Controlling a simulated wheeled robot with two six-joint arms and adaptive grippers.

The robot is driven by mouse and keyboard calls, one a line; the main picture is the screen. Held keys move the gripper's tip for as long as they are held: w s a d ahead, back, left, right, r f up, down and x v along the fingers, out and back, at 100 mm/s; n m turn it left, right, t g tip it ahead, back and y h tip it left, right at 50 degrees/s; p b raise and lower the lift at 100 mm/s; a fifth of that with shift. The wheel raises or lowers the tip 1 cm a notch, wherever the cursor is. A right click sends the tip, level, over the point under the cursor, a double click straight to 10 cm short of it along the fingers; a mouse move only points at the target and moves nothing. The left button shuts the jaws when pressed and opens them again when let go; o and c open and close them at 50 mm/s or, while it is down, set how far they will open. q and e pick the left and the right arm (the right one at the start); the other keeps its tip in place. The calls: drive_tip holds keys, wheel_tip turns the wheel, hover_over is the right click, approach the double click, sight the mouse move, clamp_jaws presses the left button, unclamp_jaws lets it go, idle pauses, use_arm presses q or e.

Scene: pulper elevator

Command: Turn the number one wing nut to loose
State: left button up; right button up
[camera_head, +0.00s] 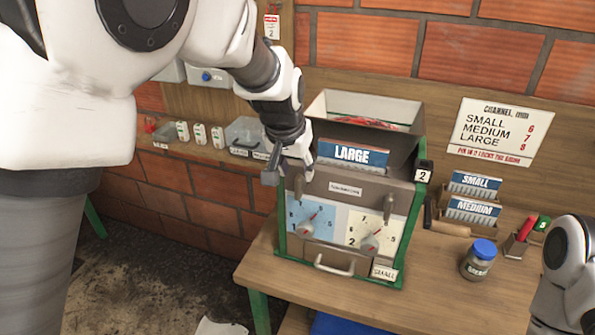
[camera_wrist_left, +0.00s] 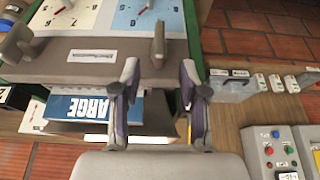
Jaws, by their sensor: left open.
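The pulper (camera_head: 348,190) is a grey and green box with two dials on its front. A grey wing nut (camera_head: 299,187) stands upright at the upper left of its front, above the blue dial plate (camera_head: 325,219). A second wing nut (camera_head: 388,203) is at the upper right. No number on either wing nut is readable. My left gripper (camera_head: 288,173) is open and empty at the left wing nut, partly covering it. In the left wrist view, upside down, that wing nut (camera_wrist_left: 158,40) lies just beyond and between the fingertips (camera_wrist_left: 158,76), apparently untouched.
A LARGE card (camera_head: 352,154) sits at the hopper. SMALL and MEDIUM cards (camera_head: 473,197), a jar with a blue lid (camera_head: 479,260) and a pen holder (camera_head: 516,248) stand on the table to the right. A control box (camera_wrist_left: 285,150) shows in the wrist view.

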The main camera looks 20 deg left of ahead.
sight(298, 177)
use_arm(q)
drive_tip(key=x, duration=0.3)
drive_tip(key=shift+w, duration=0.1)
drive_tip(key=shift+f+p, duration=0.2)
drive_tip(key=shift+p, duration=0.1)
clamp_jaws()
drive_tip(key=shift+f, duration=0.1)
